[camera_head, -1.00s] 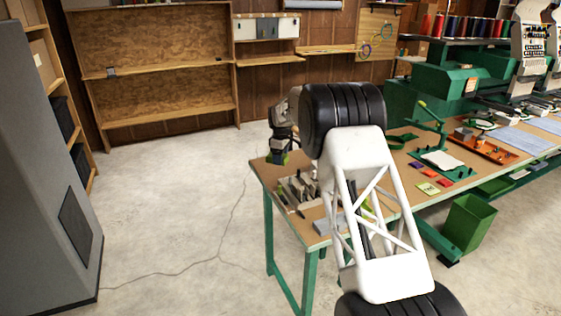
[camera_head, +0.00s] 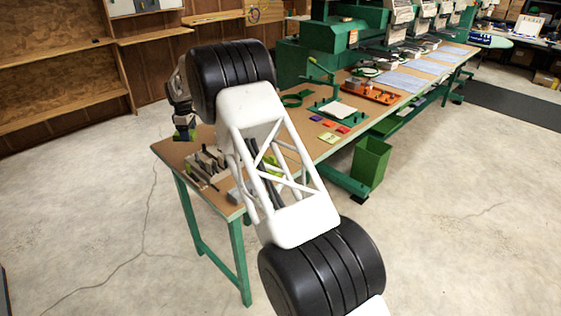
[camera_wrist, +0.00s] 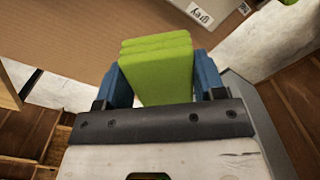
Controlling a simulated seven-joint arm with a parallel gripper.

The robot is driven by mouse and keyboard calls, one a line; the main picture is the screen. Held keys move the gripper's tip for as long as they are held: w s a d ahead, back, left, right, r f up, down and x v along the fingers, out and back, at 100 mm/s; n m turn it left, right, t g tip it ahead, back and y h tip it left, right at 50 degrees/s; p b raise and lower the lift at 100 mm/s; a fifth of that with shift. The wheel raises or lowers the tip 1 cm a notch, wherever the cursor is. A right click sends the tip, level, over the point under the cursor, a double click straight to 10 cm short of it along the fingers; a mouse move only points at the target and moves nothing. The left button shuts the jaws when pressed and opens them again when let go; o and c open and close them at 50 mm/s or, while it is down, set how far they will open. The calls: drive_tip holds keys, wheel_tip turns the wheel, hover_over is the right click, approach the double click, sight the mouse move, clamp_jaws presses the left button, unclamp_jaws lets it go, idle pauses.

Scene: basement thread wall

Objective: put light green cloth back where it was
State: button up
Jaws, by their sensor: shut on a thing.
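The light green cloth (camera_wrist: 158,62) is a folded, layered block between the two blue fingers of my gripper (camera_wrist: 163,80) in the wrist view. My gripper is shut on it. In the head view my gripper (camera_head: 184,136) hangs over or beside the far left corner of the workbench (camera_head: 222,202), with a bit of green at its tip. I cannot tell its height above the bench. Purple, orange and red pieces (camera_head: 334,126) lie on the bench, with a pale yellow-green square with marks (camera_head: 327,138) in front of them.
A wooden tray of tools (camera_head: 205,165) stands on the bench's left end, partly behind my arm. A green bin (camera_head: 370,163) is on the floor.

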drive_tip(key=w+d, duration=0.1)
drive_tip(key=d, duration=0.3)
drive_tip(key=w+d+r+m, duration=0.1)
drive_tip(key=d, duration=0.4)
drive_tip(key=w+d+m, duration=0.1)
drive_tip(key=d, duration=0.3)
drive_tip(key=shift+w+d+r, duration=0.15)
drive_tip(key=shift+w+d, duration=0.15)
drive_tip(key=shift+d, duration=0.05)
drive_tip(key=shift+m, duration=0.7)
drive_tip(key=d, duration=0.6)
drive_tip(key=shift+s+d+r, duration=0.1)
drive_tip(key=shift+d, duration=0.15)
drive_tip(key=s+d+m, duration=0.2)
drive_tip(key=s+d, duration=0.3)
drive_tip(key=d, duration=0.6)
drive_tip(key=s+d+f+m, duration=0.1)
drive_tip(key=s+d+m, duration=0.2)
drive_tip(key=d, duration=0.8)
drive_tip(key=shift+s+f, duration=0.3)
drive_tip(key=shift+s, duration=0.7)
drive_tip(key=shift+f, duration=2)
drive_tip(key=shift+f, duration=2)
